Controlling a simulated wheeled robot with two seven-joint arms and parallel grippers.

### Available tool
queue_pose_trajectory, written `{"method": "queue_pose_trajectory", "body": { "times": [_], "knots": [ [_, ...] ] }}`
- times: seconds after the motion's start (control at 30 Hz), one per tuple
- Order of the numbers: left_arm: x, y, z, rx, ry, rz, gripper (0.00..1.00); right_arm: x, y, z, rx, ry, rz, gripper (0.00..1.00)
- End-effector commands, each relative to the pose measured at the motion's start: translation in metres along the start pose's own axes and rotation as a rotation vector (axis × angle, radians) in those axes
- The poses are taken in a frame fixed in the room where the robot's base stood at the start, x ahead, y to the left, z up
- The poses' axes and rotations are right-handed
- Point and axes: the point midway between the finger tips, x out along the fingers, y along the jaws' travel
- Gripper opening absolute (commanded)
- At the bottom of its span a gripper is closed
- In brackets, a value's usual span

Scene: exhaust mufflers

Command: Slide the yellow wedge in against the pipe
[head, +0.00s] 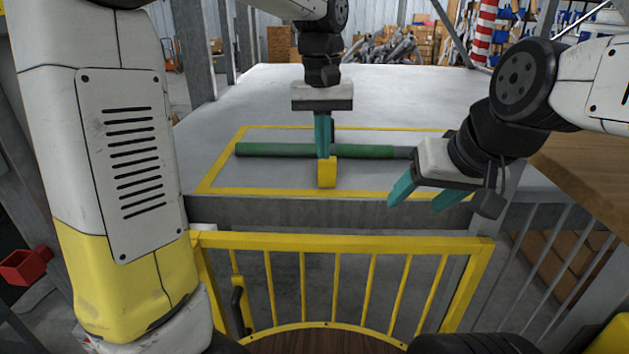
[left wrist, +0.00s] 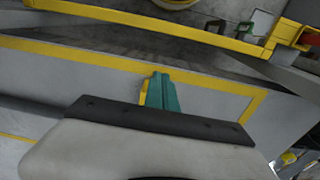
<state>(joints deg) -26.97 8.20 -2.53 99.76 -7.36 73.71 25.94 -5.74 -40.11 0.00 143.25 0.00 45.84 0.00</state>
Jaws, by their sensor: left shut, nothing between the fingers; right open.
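The yellow wedge (head: 327,174) sits on the table on the near side of the long green pipe (head: 362,152), which lies crosswise inside a yellow outline. My left gripper (head: 323,156) points down with its teal fingers shut, right at the wedge's top and in front of the pipe; nothing is between them. In the left wrist view the yellow wedge (left wrist: 144,91) shows as a strip beside the shut fingers (left wrist: 161,76). I cannot tell whether fingers and wedge touch, or whether wedge and pipe touch. My right gripper (head: 416,204) is open and empty near the table's front edge.
The grey table (head: 270,95) is clear behind the outline. A yellow railing (head: 340,241) stands before its front edge. A wooden surface (head: 585,165) is at the right, and a red bin (head: 25,266) is at the far left.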

Motion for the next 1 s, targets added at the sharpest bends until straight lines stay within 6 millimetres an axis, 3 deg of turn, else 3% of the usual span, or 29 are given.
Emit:
{"method": "queue_pose_trajectory", "body": {
  "times": [0.1, 0.33, 0.73, 1.0],
  "knots": [
    [0.006, 0.013, -0.008, -0.004, -0.025, -0.025, 0.0, 0.0, 0.0, 0.0, 0.0, 0.0, 0.0, 0.62],
    [0.024, 0.015, -0.009, -0.007, -0.033, -0.033, 0.0, 0.0, 0.0, 0.0, 0.0, 0.0, 0.0, 0.62],
    [0.107, 0.011, -0.005, -0.006, -0.034, -0.033, 0.0, 0.0, 0.0, 0.0, 0.0, 0.0, 0.0, 0.62],
    [0.108, 0.012, -0.041, -0.007, -0.03, -0.031, 0.0, 0.0, 0.0, 0.0, 0.0, 0.0, 0.0, 0.62]
  ]
}}
